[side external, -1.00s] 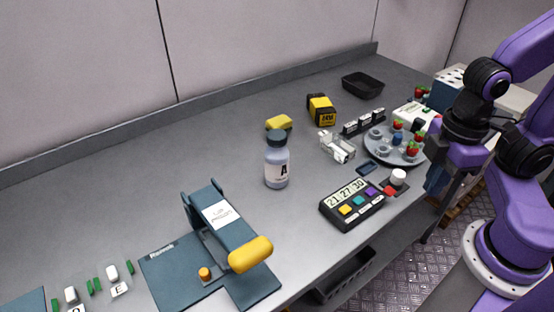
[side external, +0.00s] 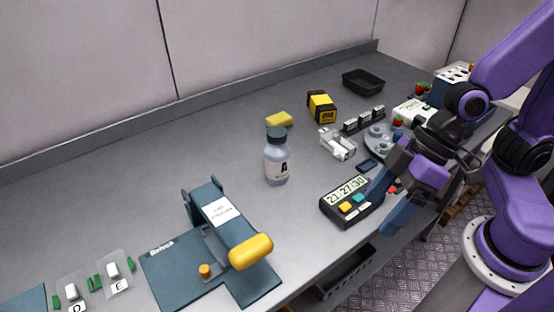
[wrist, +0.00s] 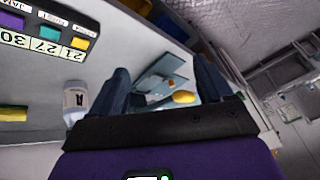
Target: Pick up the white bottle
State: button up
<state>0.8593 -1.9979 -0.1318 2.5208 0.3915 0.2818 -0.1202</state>
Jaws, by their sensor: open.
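My gripper (side external: 385,205) is in the side view over the front right of the table, near the timer and to the right of the bottle. In the wrist view my gripper (wrist: 162,85) has its two dark fingers apart, with nothing between them. The bottle is apart from the fingers.
A timer (side external: 345,210) with coloured buttons lies between my gripper and the bottle. A blue press with a yellow handle (side external: 251,251) stands front left.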

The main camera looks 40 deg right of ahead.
jog(key=w+a+m+t+y, duration=0.1)
jog(key=w+a+m+t, duration=0.1)
jog(key=w+a, duration=0.15)
jog(key=m+t+h, duration=0.4)
jog(key=m+t, duration=0.2)
jog(key=t, duration=0.4)
send_near(271, 133)
jog(key=shift+d+f+x, duration=0.15)
jog(key=shift+d+x, duration=0.1)
jog(key=shift+x, duration=1.75)
jog(key=shift+d+f+x, duration=0.15)
jog(key=shift+d+x, duration=0.1)
jog(key=shift+x, duration=1.7)
jog(key=shift+d+f+x, duration=0.2)
jog(key=shift+x, duration=1.8)
jog(key=shift+s, duration=0.1)
jog(key=shift+r, duration=0.1)
grip_shut()
